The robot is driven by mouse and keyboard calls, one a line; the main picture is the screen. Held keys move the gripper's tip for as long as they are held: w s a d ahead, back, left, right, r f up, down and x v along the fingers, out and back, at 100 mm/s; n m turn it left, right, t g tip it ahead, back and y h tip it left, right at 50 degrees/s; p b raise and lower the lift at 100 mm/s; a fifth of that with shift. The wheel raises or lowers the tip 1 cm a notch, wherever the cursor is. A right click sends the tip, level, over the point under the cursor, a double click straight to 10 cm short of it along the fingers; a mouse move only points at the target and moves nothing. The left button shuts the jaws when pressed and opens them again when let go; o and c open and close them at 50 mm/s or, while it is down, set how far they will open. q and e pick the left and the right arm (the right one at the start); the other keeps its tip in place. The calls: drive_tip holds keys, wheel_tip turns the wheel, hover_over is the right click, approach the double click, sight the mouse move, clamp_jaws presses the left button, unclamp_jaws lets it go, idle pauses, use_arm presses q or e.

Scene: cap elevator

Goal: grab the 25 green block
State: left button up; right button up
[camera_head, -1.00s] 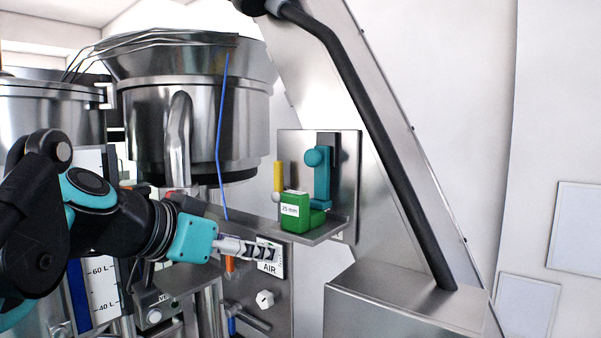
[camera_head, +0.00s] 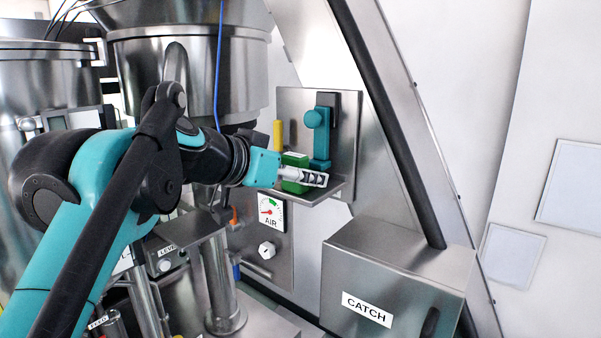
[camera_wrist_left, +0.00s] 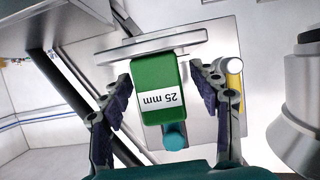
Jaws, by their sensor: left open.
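The green block (camera_head: 292,186) sits on a small metal shelf (camera_head: 330,188), partly hidden behind my left gripper in the head view. In the left wrist view the green block (camera_wrist_left: 157,82) shows a white label reading "25 mm", upside down. My left gripper (camera_head: 318,179) is in front of the block. In the left wrist view the fingers of my left gripper (camera_wrist_left: 160,90) are open, one on each side of the block, with a gap on both sides. My right gripper is not in view.
A metal box labelled CATCH (camera_head: 395,275) is below right. An AIR gauge (camera_head: 271,212) is below the shelf. A steel bowl (camera_head: 190,80) is at upper left.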

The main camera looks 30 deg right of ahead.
use_arm(q)
drive_tip(key=c, duration=1.3)
drive_tip(key=shift+a+r, duration=0.1)
drive_tip(key=shift+a+r, duration=0.3)
drive_tip(key=shift+r, duration=0.2)
drive_tip(key=shift+c, duration=0.6)
drive_tip(key=v, duration=0.5)
drive_tip(key=b+v, duration=0.1)
drive_tip(key=v, duration=0.4)
drive_tip(key=r+v, duration=0.1)
drive_tip(key=v, duration=0.4)
drive_tip(key=shift+s+d, duration=0.2)
clamp_jaws()
